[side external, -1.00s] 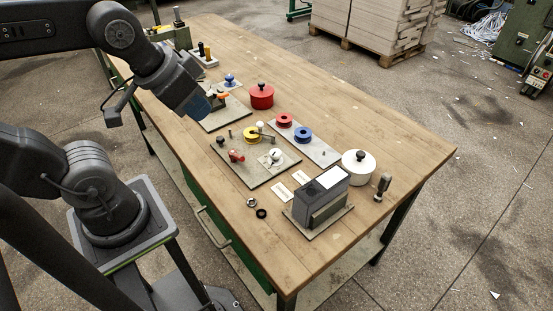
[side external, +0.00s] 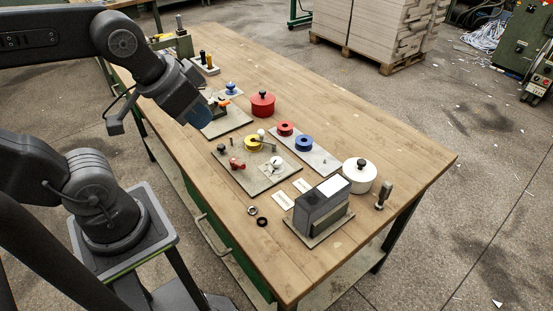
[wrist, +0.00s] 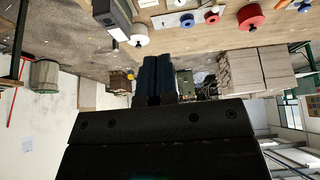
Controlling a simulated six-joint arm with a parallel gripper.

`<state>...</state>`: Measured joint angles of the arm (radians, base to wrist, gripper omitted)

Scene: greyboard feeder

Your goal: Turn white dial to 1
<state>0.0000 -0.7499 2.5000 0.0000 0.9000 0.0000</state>
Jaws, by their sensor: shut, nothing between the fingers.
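The white dial (side external: 276,163) sits on a pale square plate at the right part of a grey board (side external: 257,187). It has a small dark mark, but its numbers are too small to read. The same board carries a yellow knob (side external: 253,143), a red handle (side external: 236,164) and a black knob (side external: 221,148). My gripper (side external: 203,117) is up and left of this board, apart from the dial, near another board. In the wrist view its dark blue fingers (wrist: 157,62) are together with nothing between them. I cannot make out the dial in the wrist view.
A grey strip holds a red disc (side external: 285,128) and a blue disc (side external: 303,143). A red pot (side external: 262,104), a white pot (side external: 360,175) and a dark box (side external: 322,203) stand around the boards. Two rings lie in front. The table's right far side is clear.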

